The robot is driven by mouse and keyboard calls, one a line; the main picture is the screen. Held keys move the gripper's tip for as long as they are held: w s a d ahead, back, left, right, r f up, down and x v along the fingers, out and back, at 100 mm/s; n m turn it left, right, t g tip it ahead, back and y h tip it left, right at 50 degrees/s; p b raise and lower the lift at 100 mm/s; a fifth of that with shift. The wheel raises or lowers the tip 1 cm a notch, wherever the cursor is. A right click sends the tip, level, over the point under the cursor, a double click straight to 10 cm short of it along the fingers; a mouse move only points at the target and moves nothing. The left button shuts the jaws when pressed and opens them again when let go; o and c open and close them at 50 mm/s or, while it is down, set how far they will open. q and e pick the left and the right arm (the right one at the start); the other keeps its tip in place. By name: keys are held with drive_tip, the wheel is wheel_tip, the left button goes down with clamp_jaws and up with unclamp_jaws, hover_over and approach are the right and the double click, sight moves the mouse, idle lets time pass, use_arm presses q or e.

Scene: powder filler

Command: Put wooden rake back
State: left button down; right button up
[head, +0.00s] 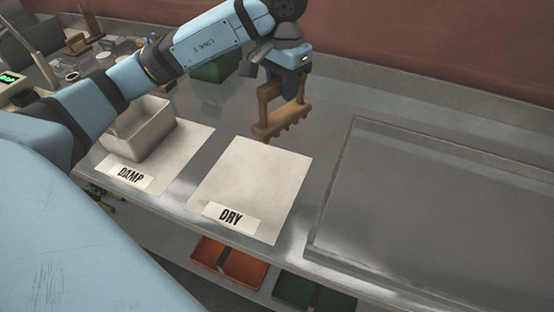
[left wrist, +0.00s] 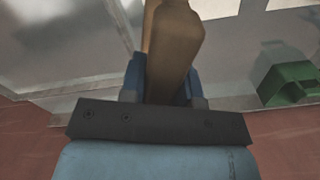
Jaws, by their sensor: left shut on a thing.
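The wooden rake (head: 283,116) is brown, with a toothed lower edge pointing down. It hangs in my left gripper (head: 290,82), which is shut on it above the back part of the steel table, behind the DRY mat. In the left wrist view the rake's wooden part (left wrist: 173,45) stands between the blue fingers of my left gripper (left wrist: 165,80). I cannot tell whether the rake's teeth touch the table. My right gripper is not in view.
The DRY mat (head: 255,180) is bare. A metal tin (head: 140,128) stands on the DAMP mat (head: 188,150). A green box (head: 215,70) is behind my left arm. A recessed panel (head: 440,200) at right is empty. Orange (head: 230,262) and green (head: 315,292) bins sit below the front edge.

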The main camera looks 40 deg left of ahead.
use_arm(q)
wheel_tip(320, 180, down, 20)
drive_tip(key=p, duration=0.2)
drive_tip(key=shift+s+r, duration=0.1)
drive_tip(key=c, duration=0.8)
unclamp_jaws()
drive_tip(key=shift+c, duration=0.2)
